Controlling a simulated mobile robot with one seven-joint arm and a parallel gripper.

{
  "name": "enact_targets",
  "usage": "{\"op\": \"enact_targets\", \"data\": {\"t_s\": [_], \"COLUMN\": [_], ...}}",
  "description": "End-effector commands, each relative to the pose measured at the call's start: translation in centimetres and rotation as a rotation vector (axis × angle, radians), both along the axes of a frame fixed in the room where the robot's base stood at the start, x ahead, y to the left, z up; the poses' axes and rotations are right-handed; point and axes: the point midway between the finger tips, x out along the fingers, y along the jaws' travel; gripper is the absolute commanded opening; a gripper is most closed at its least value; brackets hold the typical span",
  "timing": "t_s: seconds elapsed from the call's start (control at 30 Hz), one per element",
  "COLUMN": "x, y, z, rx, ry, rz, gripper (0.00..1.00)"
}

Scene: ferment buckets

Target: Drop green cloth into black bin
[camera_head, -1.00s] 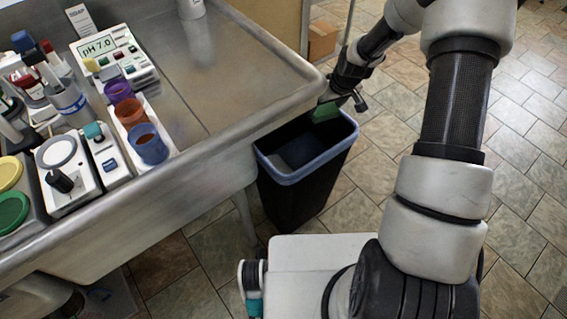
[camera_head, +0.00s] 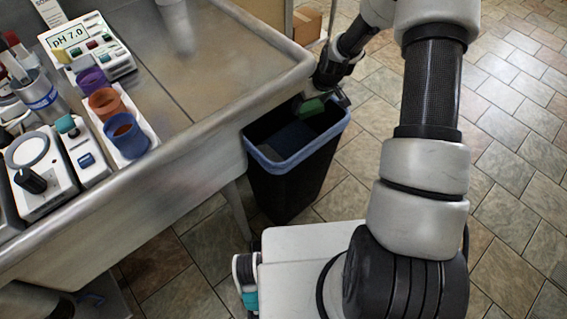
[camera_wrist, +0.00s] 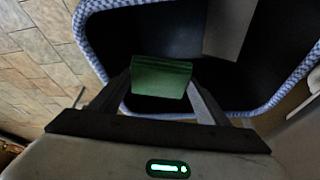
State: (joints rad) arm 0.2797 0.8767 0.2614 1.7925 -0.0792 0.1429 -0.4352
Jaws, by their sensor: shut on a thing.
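The black bin (camera_head: 283,185) stands on the floor beside the metal sink table, with a blue liner folded over its rim. My gripper (camera_head: 322,101) is over the far right part of the bin opening. It is shut on the green cloth (camera_head: 311,107), a small folded block. In the wrist view the green cloth (camera_wrist: 161,77) sits between the two fingers, with the dark inside of the black bin (camera_wrist: 220,85) behind it. The cloth appears within the rim outline; its exact height against the rim is hard to tell.
The metal sink table (camera_head: 205,130) is close on the left of the bin. It carries a pH meter (camera_head: 88,48), several coloured cups and small instruments. A cardboard box (camera_head: 306,24) lies behind. The tiled floor on the right is clear.

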Motion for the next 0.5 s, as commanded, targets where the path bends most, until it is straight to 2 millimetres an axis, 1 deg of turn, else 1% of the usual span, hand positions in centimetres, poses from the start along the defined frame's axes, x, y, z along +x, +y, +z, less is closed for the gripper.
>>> {"op": "enact_targets", "data": {"t_s": [0.13,0.17,0.2,0.27,0.3,0.5], "x": [0.02,0.02,0.03,0.02,0.03,0.01], "y": [0.0,0.0,0.0,0.0,0.0,-0.01], "z": [0.08,0.08,0.1,0.09,0.1,0.09], "rx": [0.0,0.0,0.0,0.0,0.0,0.0], "ry": [-0.001,-0.001,-0.001,-0.001,-0.001,0.0], "rz": [0.0,0.0,0.0,0.0,0.0,0.0], "gripper": [0.49,0.73,0.8,0.9,0.91,0.91]}}
